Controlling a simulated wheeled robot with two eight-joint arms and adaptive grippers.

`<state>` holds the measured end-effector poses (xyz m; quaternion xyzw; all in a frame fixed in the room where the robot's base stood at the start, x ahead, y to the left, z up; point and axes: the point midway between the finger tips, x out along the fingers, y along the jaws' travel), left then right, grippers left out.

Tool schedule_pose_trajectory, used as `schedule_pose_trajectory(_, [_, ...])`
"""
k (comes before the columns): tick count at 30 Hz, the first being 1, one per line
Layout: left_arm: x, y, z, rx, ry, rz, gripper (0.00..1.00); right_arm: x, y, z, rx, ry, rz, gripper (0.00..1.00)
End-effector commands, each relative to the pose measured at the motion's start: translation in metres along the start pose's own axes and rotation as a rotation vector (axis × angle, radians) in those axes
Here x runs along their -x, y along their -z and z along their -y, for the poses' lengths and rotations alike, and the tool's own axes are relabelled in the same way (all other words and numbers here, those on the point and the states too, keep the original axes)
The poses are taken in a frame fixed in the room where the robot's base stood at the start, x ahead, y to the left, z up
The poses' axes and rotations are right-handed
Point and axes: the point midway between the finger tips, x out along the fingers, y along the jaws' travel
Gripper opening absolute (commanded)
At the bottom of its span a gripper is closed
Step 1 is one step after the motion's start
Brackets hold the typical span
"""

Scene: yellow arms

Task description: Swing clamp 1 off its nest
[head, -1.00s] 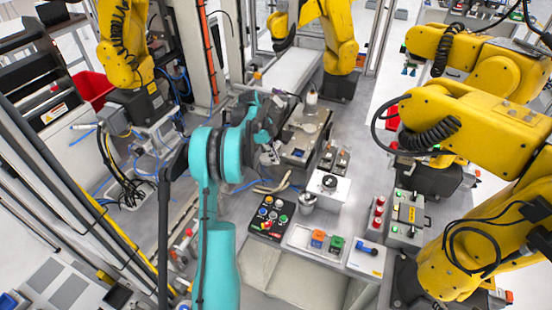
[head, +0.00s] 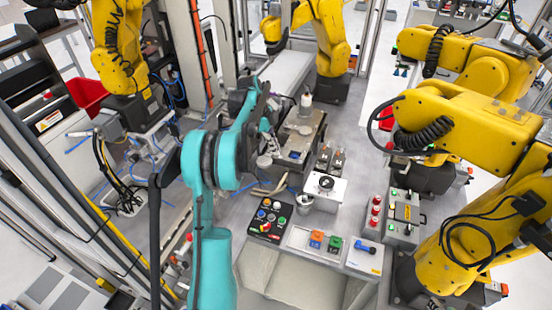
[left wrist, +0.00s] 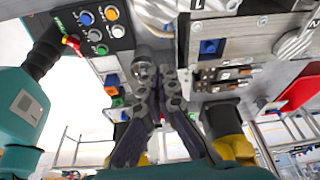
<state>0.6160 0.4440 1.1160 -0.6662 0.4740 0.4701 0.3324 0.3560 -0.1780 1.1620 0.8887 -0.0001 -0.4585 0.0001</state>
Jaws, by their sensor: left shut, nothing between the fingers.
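I cannot tell which is clamp 1. My left gripper (head: 272,145) is beside the fixture's left side, partly hidden by its own wrist. In the left wrist view its dark fingers (left wrist: 155,75) are shut and empty, apart from the clamps. My right gripper is out of view.
A button panel (head: 269,219), a metal cup (head: 304,202) and a white box with a round dial (head: 325,190) stand nearer me. A tray with orange and green blocks (head: 312,247) lies in front. Yellow arms (head: 470,115) crowd the right side.

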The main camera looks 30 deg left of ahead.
Motion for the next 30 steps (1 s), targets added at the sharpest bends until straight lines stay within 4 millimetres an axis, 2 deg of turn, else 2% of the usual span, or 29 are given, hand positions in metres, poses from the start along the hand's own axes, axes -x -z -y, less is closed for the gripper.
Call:
schedule_pose_trajectory(3, [0.018, 0.000, 0.002, 0.001, 0.000, 0.000, 0.00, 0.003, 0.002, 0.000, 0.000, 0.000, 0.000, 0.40])
schedule_pose_trajectory(8, [0.028, 0.000, 0.003, 0.000, 0.000, 0.000, 0.00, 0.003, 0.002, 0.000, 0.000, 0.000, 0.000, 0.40])
schedule_pose_trajectory(25, [0.029, 0.001, 0.003, 0.001, 0.000, 0.000, 0.00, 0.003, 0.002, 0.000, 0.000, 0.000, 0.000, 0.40])
schedule_pose_trajectory(28, [0.029, 0.008, -0.001, 0.019, 0.007, 0.008, 0.00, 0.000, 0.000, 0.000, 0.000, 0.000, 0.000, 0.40])
schedule_pose_trajectory(30, [0.029, 0.020, -0.009, 0.058, 0.020, 0.022, 0.00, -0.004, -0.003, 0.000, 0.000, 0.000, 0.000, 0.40])
